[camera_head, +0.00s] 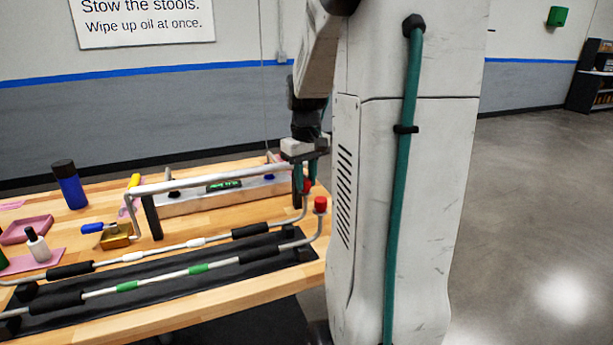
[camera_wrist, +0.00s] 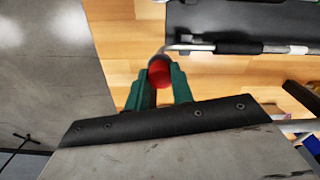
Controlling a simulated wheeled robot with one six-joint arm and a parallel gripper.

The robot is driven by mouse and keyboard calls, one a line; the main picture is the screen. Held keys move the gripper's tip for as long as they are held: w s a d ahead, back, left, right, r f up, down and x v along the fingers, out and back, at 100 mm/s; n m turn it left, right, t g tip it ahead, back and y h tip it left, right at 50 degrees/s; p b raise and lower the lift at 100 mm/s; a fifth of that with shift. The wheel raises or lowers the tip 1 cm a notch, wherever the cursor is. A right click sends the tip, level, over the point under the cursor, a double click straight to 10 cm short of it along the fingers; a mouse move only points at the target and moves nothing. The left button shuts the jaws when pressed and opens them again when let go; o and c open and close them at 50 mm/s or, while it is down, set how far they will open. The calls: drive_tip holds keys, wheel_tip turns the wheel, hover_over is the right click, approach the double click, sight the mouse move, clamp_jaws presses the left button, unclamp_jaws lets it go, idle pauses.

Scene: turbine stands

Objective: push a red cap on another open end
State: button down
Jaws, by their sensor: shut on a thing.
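My gripper (camera_head: 302,178) is at the right end of the bench, its green fingers pointing down. In the wrist view the fingers (camera_wrist: 161,86) are shut on a red cap (camera_wrist: 159,73). The held cap also shows in the head view (camera_head: 308,186), at the upturned end of the rear tube (camera_head: 160,250). In the wrist view the bent tube (camera_wrist: 190,47) reaches the cap; I cannot tell how far the cap is on it. Another red cap (camera_head: 320,204) sits on the upturned end of the front tube (camera_head: 165,276), in front of my gripper.
Both tubes lie over a black mat (camera_head: 240,278) on the wooden bench. A blue bottle (camera_head: 70,184), a pink tray (camera_head: 26,229) and a small white bottle (camera_head: 37,246) are at the left. My arm hides the bench's right side.

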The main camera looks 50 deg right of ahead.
sight(306, 180)
drive_tip(key=shift+s+a+f, duration=0.15)
drive_tip(key=shift+f, duration=0.15)
drive_tip(key=c, duration=1.2)
unclamp_jaws()
drive_tip(key=shift+o, duration=1.2)
drive_tip(key=shift+r, duration=0.1)
drive_tip(key=shift+r, duration=0.15)
drive_tip(key=shift+r, duration=3.4)
